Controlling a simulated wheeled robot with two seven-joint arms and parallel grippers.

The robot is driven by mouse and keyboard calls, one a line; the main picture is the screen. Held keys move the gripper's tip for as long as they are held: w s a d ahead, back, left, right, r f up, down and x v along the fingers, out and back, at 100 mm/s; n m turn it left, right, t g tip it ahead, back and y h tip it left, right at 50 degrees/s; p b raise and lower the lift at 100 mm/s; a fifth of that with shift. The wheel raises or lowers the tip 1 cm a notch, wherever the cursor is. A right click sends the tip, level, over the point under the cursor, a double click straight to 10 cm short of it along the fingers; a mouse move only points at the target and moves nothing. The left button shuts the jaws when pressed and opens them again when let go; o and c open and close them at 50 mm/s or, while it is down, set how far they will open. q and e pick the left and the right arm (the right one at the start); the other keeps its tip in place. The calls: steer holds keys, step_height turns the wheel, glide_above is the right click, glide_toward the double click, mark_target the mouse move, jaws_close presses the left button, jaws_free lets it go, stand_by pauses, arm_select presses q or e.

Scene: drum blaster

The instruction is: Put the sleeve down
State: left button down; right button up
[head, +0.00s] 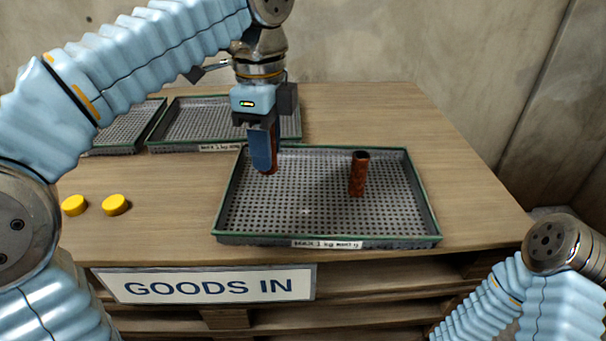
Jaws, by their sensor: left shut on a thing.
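My left gripper (263,150) points down over the left back part of the near tray (327,238). It is shut on a rusty brown sleeve (273,168), mostly hidden behind the blue finger. The sleeve looks upright; I cannot tell whether its lower end touches the tray's mesh floor. A second rusty sleeve (358,175) stands upright in the same tray, right of the gripper and apart from it. My right arm shows at the lower right, but its gripper is out of view.
Two more green-rimmed trays, one at the back middle (185,125) and one at the back left (125,128), stand behind. Two yellow discs (115,205) lie left of the near tray. A GOODS IN sign (210,285) hangs on the front edge. The table's right side is clear.

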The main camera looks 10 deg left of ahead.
arm_select(q)
steer(key=w+f, duration=0.1)
steer(key=f, duration=0.1)
steer(key=w+d+f, duration=0.1)
steer(key=w, duration=0.1)
steer(key=w+d+f, duration=0.1)
steer(key=w+f, duration=0.1)
steer(key=shift+d+f+b, duration=0.1)
steer(key=shift+f+b, duration=0.25)
steer(key=shift+w+d+f+b, duration=0.1)
steer(key=shift+w+f+b, duration=0.1)
steer(key=shift+f, duration=0.75)
steer(key=shift+w+d+f+b, duration=0.1)
steer(key=shift+f+b, duration=0.05)
steer(key=shift+f, duration=0.8)
steer(key=shift+f, duration=0.2)
steer(key=c, duration=0.8)
jaws_free()
steer(key=shift+r, duration=0.1)
step_height(320, 180, up, 12)
steer(key=p, duration=0.3)
steer(key=shift+r, duration=0.15)
